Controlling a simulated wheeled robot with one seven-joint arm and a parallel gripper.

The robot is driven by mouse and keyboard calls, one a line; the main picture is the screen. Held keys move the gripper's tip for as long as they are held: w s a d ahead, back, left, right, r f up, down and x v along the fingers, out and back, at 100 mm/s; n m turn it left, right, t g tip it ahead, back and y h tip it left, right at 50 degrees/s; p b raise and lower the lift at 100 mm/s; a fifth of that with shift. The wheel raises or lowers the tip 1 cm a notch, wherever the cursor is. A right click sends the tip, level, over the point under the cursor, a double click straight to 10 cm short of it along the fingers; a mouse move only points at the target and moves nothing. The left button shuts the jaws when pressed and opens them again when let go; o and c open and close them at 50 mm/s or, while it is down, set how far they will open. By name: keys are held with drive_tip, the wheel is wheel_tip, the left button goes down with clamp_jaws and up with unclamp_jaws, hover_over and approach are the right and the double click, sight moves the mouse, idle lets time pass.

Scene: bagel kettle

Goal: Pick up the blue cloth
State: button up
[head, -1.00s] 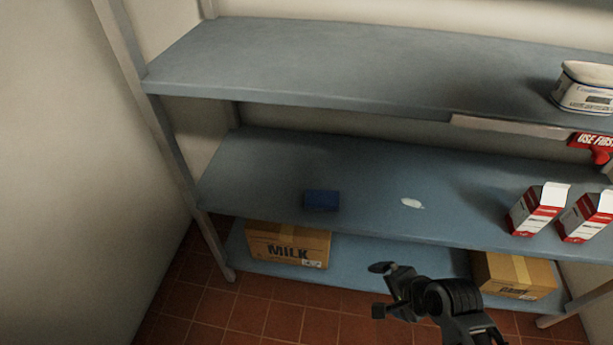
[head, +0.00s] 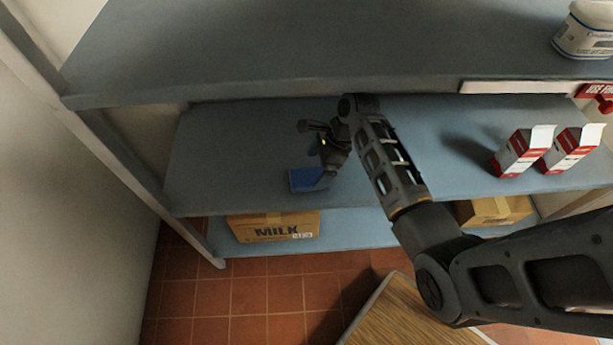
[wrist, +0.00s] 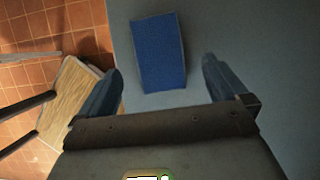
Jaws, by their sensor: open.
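The blue cloth (head: 307,180) is a small flat rectangle lying on the middle shelf (head: 235,160), close to its front edge. In the wrist view the cloth (wrist: 160,55) lies ahead of my gripper, between the lines of the two fingers. My gripper (wrist: 163,82) is open and empty, with a finger to each side of the cloth's near end. In the head view my gripper (head: 322,150) is over the shelf at the cloth, and partly covers its right side. I cannot tell how high the fingertips are above it.
The upper shelf (head: 300,50) runs above my arm. Red and white cartons (head: 520,150) stand to the right on the middle shelf. A milk box (head: 272,227) sits on the bottom shelf. A wooden surface (head: 400,315) is below my arm. The shelf left of the cloth is clear.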

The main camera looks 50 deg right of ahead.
sight(310, 176)
drive_tip(key=shift+x, duration=2.3)
drive_tip(key=shift+a+f, duration=0.1)
drive_tip(key=shift+f, duration=0.1)
drive_tip(key=c, duration=1)
drive_tip(key=shift+r, duration=0.1)
wheel_tip(310, 176, up, 10)
drive_tip(key=shift+r+p, duration=0.1)
drive_tip(key=shift+p, duration=0.2)
